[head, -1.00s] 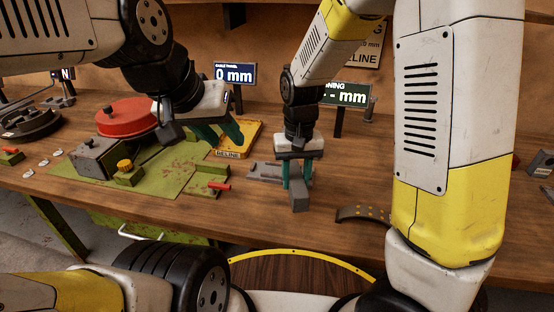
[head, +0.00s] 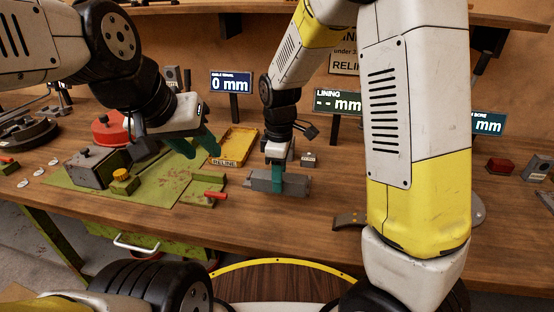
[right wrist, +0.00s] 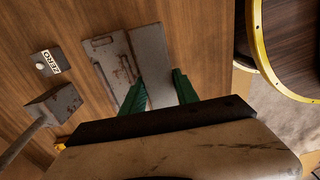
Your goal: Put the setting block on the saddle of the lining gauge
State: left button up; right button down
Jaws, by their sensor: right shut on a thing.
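The setting block (right wrist: 150,62) is a smooth grey bar between the green fingers of my right gripper (right wrist: 160,90), which is shut on it. The lining gauge (right wrist: 108,62) is a grey plate with rusty marks, right alongside the block in the right wrist view. In the head view the block (head: 294,186) and my right gripper (head: 277,180) are at the gauge, and the two grey shapes overlap. I cannot tell whether the block touches the saddle. My left gripper (head: 194,146) is open and empty over the green plate's back edge.
A ZERO button block (right wrist: 47,62) stands behind the gauge. The LINING display (head: 338,102) reads dashes. A yellow tray (head: 235,146) and the green plate (head: 165,189) with fixtures lie to the left. A curved brown shoe (head: 350,220) lies at front right.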

jog(key=w, duration=0.9)
jog(key=shift+w+a+f, duration=0.2)
jog(key=shift+w+f, duration=0.1)
jog(key=shift+f, duration=1.85)
jog(key=shift+f, duration=0.1)
jog(key=c, duration=0.9)
grip_release()
jog(key=shift+f, duration=0.1)
